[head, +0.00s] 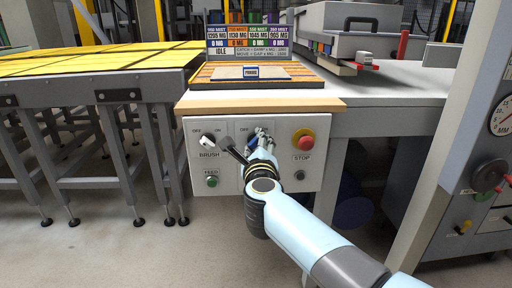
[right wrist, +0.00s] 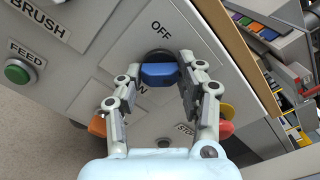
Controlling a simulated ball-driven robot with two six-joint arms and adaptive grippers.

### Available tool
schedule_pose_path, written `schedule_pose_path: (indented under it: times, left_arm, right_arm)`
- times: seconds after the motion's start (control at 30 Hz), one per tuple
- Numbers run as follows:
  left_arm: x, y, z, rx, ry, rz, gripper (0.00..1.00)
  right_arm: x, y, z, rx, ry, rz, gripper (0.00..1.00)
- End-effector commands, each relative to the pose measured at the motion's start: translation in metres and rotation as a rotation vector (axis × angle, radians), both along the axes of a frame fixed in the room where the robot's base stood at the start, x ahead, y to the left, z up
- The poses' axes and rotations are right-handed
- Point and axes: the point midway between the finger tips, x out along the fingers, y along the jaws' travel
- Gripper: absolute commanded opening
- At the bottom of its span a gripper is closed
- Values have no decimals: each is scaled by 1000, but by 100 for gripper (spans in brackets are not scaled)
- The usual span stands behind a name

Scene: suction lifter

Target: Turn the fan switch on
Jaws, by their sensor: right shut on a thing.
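The fan switch is a blue knob (right wrist: 158,73) on a round dark base on the light grey control panel (head: 232,187). In the right wrist view OFF is printed above the knob; a second label below it is partly hidden by a finger. The knob's bar lies roughly crosswise between my fingertips. My right gripper (right wrist: 160,80) is shut on the knob, one finger at each end; it also shows in the head view (head: 260,139), where it hides most of the switch. My left gripper is not in view.
The brush switch (head: 207,141) is left of my gripper, with the green feed button (head: 212,181) below it. The red stop button (head: 303,139) is close on the right. A wooden ledge (head: 260,105) juts out above the panel. A display (head: 248,42) reads IDLE.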

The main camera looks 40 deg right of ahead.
Motion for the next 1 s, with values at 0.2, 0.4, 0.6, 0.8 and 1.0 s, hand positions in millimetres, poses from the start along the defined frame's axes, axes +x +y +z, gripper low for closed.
schedule_pose_path:
  times: [0.2,0.4,0.6,0.8,1.0]
  left_arm:
    - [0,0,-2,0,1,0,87]
    - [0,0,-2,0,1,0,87]
    - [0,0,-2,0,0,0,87]
    - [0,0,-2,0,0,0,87]
    - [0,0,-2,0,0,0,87]
  right_arm:
    - [-1,0,-2,41,-21,-1,6]
    - [-1,0,-2,51,-26,0,6]
    - [-1,0,-2,51,-26,0,6]
    - [-1,0,-2,50,-26,-1,56]
    - [0,0,-1,48,-28,0,60]
